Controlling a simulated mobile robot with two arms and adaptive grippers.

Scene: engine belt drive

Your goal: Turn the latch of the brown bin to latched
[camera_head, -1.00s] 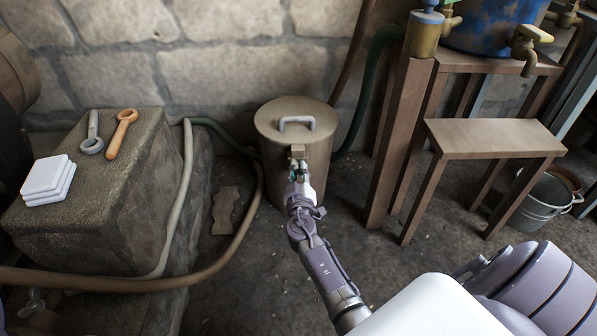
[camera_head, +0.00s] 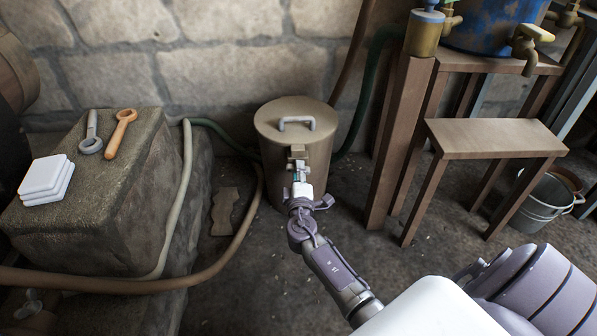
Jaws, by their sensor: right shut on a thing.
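The brown bin (camera_head: 318,150) is a round drum with a lid and a grey handle (camera_head: 297,122) on top. It stands on the floor against the stone wall. Its latch (camera_head: 297,152) is a small brown piece at the front, just under the lid rim. My right gripper (camera_head: 299,172) is at the front of the bin, shut on the latch; its fingertips are small and partly hidden by the wrist, and the latch's exact angle is hard to tell. My left gripper is not in view.
A stone block (camera_head: 110,190) at left bears two wrenches (camera_head: 121,132) and white tiles (camera_head: 46,178). Hoses (camera_head: 187,200) run between block and bin. A wooden stand (camera_head: 495,137) and a metal bucket (camera_head: 541,200) are at right. A flat brown piece (camera_head: 225,210) lies left of the bin.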

